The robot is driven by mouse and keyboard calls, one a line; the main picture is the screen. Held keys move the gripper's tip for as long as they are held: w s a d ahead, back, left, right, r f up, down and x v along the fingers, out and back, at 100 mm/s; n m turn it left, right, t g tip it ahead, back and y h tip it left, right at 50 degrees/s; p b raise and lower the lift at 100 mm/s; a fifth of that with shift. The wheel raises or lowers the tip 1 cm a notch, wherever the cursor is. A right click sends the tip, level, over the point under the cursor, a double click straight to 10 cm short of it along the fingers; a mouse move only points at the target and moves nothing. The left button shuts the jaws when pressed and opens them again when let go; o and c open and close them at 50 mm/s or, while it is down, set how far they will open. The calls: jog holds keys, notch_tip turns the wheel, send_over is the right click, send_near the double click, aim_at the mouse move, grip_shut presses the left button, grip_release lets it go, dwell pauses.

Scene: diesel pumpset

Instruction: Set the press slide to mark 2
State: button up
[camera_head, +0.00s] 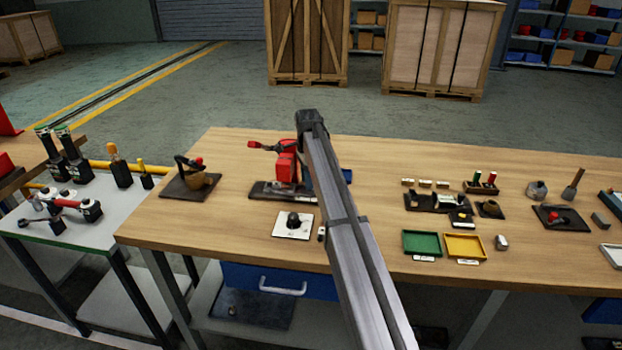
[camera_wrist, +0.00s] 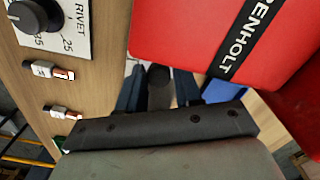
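The red press (camera_head: 286,166) stands on a dark base plate (camera_head: 268,189) on the wooden bench, with a red-tipped lever to its left. In the wrist view its red body (camera_wrist: 200,35) with a black lettered band fills the upper right. I cannot make out the slide or its marks. My gripper (camera_wrist: 159,88) is close beside the red body, its two dark fingers apart. A grey rounded piece shows between them; I cannot tell whether they touch it. In the head view my arm hides the gripper and the press's right side.
A white plate with a black dial knob (camera_head: 293,221) lies in front of the press; the knob also shows in the wrist view (camera_wrist: 32,16), with two small light-coloured pieces below it. Green (camera_head: 422,243) and yellow (camera_head: 465,246) trays are at the right. Bench left of the dial is clear.

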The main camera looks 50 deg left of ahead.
jog(key=o, duration=0.4)
jog(key=shift+w, duration=0.1)
jog(key=shift+c, duration=0.2)
jog(key=shift+r, duration=0.1)
notch_tip(320, 180, up, 14)
jog(key=shift+f, duration=0.2)
dwell(0.5)
